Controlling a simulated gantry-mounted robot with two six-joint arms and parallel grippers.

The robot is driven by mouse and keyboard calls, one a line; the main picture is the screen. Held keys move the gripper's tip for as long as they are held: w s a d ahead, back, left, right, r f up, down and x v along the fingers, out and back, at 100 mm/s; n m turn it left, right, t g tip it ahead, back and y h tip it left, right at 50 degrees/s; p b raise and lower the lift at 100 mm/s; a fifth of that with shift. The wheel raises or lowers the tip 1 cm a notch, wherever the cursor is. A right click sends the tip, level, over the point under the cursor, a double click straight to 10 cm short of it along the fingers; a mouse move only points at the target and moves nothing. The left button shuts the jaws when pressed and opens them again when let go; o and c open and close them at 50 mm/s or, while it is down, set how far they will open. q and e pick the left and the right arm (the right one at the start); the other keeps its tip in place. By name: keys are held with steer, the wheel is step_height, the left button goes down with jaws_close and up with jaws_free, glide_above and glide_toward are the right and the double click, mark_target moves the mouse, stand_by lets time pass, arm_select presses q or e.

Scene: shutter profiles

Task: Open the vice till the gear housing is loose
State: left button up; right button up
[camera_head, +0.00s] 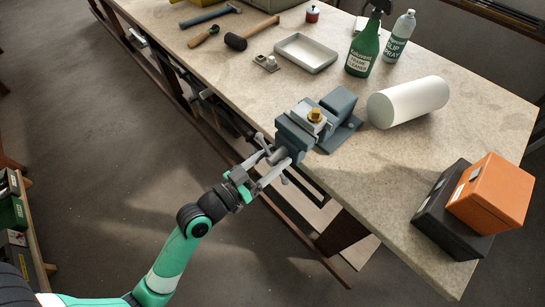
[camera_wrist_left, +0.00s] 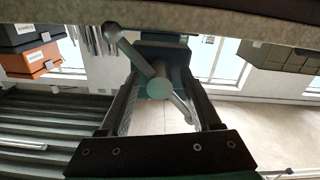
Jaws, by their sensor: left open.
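The blue-grey vice (camera_head: 295,136) is fixed at the front edge of the bench. The gear housing (camera_head: 314,115), a light grey block with a brass-coloured part on top, sits between its jaws; I see no clear gap. The vice's handle (camera_head: 260,139) is a tilted bar with a ball end, and in the left wrist view it runs from upper left (camera_wrist_left: 134,54) through the round screw head (camera_wrist_left: 160,88) to lower right. My left gripper (camera_head: 268,168) is open in front of the screw, its fingers on either side of the screw head. My right gripper is out of view.
A white roll (camera_head: 408,102) lies right of the vice, with a green spray bottle (camera_head: 364,50) behind it. A grey tray (camera_head: 306,53) and mallet (camera_head: 250,34) lie farther back. Orange (camera_head: 490,192) and black boxes (camera_head: 440,215) stand at the right corner. Bench between vice and boxes is clear.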

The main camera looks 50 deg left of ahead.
arm_select(q)
jaws_close()
stand_by(1.4)
